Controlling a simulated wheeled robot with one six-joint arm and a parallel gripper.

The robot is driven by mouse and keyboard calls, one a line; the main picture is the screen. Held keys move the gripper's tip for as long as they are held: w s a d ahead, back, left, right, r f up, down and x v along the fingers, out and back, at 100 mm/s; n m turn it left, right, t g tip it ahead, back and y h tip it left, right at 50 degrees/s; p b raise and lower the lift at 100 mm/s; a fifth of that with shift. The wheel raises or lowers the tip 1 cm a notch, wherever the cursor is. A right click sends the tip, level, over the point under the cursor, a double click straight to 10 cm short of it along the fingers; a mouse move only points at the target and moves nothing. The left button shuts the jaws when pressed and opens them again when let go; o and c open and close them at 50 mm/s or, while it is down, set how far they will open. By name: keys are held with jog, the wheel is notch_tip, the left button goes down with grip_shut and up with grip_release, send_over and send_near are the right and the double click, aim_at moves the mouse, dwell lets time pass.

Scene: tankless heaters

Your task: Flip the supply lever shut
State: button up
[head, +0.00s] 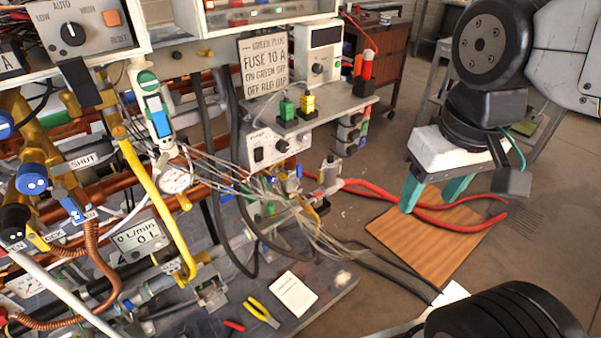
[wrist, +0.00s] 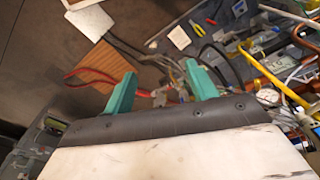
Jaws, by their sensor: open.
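A long yellow lever (head: 155,205) slants down through the pipework at the left of the head view. It also shows at the right edge of the wrist view (wrist: 273,76). A "SHUT" tag (head: 85,158) is beside its upper part. I cannot tell for sure whether this bar is the supply lever; several blue-capped valve parts (head: 33,178) sit further left, with small tags too small to read surely. My gripper (head: 433,200) has two teal fingers, spread apart with nothing between them. It hangs at the right, well away from the pipework. The fingers also show in the wrist view (wrist: 161,72).
Loose grey cables (head: 290,205) hang in front of the pipes. Yellow pliers (head: 262,312) and a white card (head: 294,294) lie on the grey base. A small shelf (head: 345,108) juts out mid-view. Floor at right is mostly open.

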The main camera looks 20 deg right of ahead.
jog(key=shift+w+f, duration=0.1)
jog(key=shift+f, duration=0.15)
jog(key=c, duration=1)
jog(key=w+f+g, duration=0.1)
jog(key=w+f, duration=0.1)
jog(key=w+f+g, duration=0.2)
jog(key=f, duration=0.1)
jog(key=shift+w+f, duration=0.2)
grip_shut()
jog(key=w+a+f+n+t, duration=0.1)
jog(key=w+f+n+t, duration=0.25)
jog(key=w+f, duration=1)
jog(key=w+a+f+n+t+y, duration=0.1)
jog(key=w+f+n+t, duration=0.3)
jog(key=w+f, duration=0.95)
jog(key=w+f+n+t, duration=0.2)
jog(key=w+f+n, duration=0.4)
jog(key=f, duration=1.4)
jog(key=w+a+r+n+t+y, duration=0.1)
jog(key=w+a+r+n+t, duration=0.1)
jog(key=w+r+n+t, duration=0.4)
notch_tip(320, 180, up, 3)
jog(key=w+t, duration=0.2)
jog(key=t, duration=0.2)
jog(key=shift+w+f+y, duration=0.15)
jog(key=shift+w+y, duration=0.25)
